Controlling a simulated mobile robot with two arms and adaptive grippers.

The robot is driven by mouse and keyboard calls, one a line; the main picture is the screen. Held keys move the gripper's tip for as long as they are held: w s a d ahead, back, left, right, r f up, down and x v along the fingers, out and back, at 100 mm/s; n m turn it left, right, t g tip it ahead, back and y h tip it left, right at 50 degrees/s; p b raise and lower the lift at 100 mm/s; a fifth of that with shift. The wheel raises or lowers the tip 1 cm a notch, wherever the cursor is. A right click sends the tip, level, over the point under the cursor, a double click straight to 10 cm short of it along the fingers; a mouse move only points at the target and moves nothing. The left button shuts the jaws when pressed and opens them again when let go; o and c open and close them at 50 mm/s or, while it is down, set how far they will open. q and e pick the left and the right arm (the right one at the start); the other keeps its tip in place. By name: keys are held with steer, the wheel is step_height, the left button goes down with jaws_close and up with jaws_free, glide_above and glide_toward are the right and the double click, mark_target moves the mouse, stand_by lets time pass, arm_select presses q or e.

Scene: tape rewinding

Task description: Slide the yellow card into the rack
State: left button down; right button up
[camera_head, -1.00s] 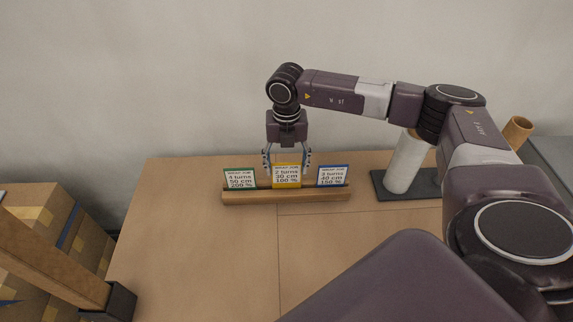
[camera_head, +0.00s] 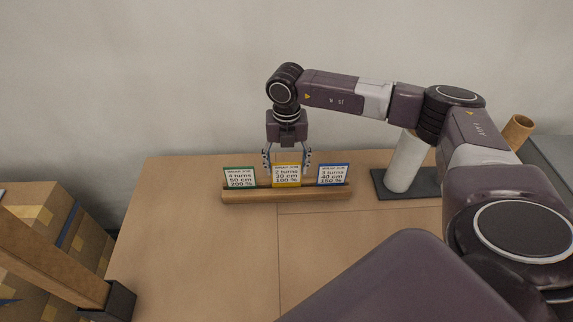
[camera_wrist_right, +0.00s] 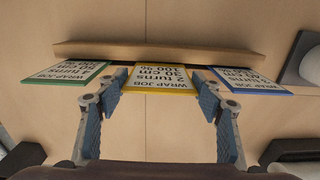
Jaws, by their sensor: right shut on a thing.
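The yellow card (camera_head: 287,175) stands upright in the middle of the wooden rack (camera_head: 285,196), between the green card (camera_head: 240,178) and the blue card (camera_head: 333,175). My right gripper (camera_head: 287,160) is above and behind the rack, shut on the yellow card, a finger at each side edge. In the right wrist view, the yellow card (camera_wrist_right: 160,80) sits between the blue finger pads, its far end at the rack (camera_wrist_right: 160,50). Whether its lower edge rests fully in the slot is hidden. My left gripper is not in view.
A white roll (camera_head: 406,162) stands on a dark base (camera_head: 378,183) right of the rack. A brown tube (camera_head: 517,131) is further right. Cardboard boxes (camera_head: 35,210) are at the left. The table (camera_head: 200,250) is bare in front of the rack.

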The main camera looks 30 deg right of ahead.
steer(key=shift+f, duration=0.4)
steer(key=o, duration=1.5)
steer(key=shift+r, duration=0.1)
steer(key=shift+r+p, duration=2.5)
steer(key=shift+r, duration=1.45)
step_height(320, 180, up, 12)
